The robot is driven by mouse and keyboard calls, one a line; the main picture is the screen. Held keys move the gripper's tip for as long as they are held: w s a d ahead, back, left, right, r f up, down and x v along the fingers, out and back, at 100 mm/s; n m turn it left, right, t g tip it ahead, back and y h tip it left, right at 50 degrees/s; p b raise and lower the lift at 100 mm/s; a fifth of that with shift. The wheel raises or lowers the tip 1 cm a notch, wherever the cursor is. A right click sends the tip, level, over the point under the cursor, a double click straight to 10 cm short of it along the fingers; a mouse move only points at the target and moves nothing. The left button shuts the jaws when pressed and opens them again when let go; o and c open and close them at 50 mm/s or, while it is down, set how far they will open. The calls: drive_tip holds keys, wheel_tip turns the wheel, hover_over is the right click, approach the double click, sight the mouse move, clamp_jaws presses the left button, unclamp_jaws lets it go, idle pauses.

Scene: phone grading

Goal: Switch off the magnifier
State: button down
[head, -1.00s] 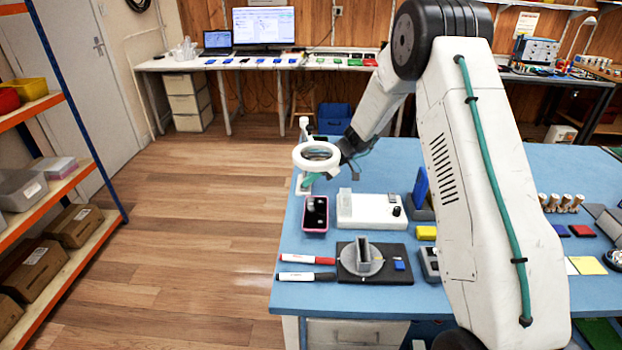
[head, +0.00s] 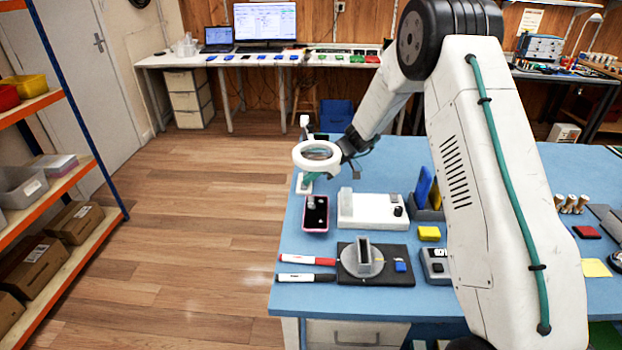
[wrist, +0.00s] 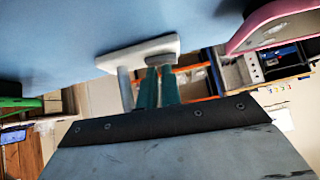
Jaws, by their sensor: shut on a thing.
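The magnifier (head: 299,157) is a white ring with a lens on a stand near the table's left edge in the head view. Its white base (wrist: 155,50) and grey post (wrist: 124,88) show in the wrist view. My gripper (head: 309,179) is at the magnifier, its teal fingertips showing just below the ring. In the wrist view the two teal fingers (wrist: 158,86) are close together beside the post, with the tips by the base. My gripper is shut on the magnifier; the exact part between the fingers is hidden. I cannot make out the switch.
A pink tray (head: 304,226) with dark lining stands just in front of the magnifier; its rim also shows in the wrist view (wrist: 270,25). A white device (head: 370,213) is to its right. A turntable on a black mat (head: 400,275) and two markers are nearer. Open floor lies left.

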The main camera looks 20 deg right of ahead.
drive_tip(key=shift+f, duration=0.1)
drive_tip(key=r, duration=0.3)
drive_tip(key=shift+w+d+r, duration=0.1)
drive_tip(key=shift+w+r, duration=0.15)
drive_tip(key=shift+r, duration=0.1)
drive_tip(key=v, duration=1)
drive_tip(key=shift+w+r, duration=0.2)
drive_tip(key=shift+w, duration=0.05)
drive_tip(key=shift+s+a+r+m+g, duration=0.15)
drive_tip(key=shift+s+a+m+g, duration=0.15)
drive_tip(key=shift+s, duration=0.2)
drive_tip(key=x, duration=1)
drive_tip(key=shift+a, duration=0.15)
drive_tip(key=shift+s+f, duration=0.15)
drive_tip(key=shift+f, duration=0.8)
drive_tip(key=shift+s+f, duration=0.1)
drive_tip(key=shift+f, duration=0.85)
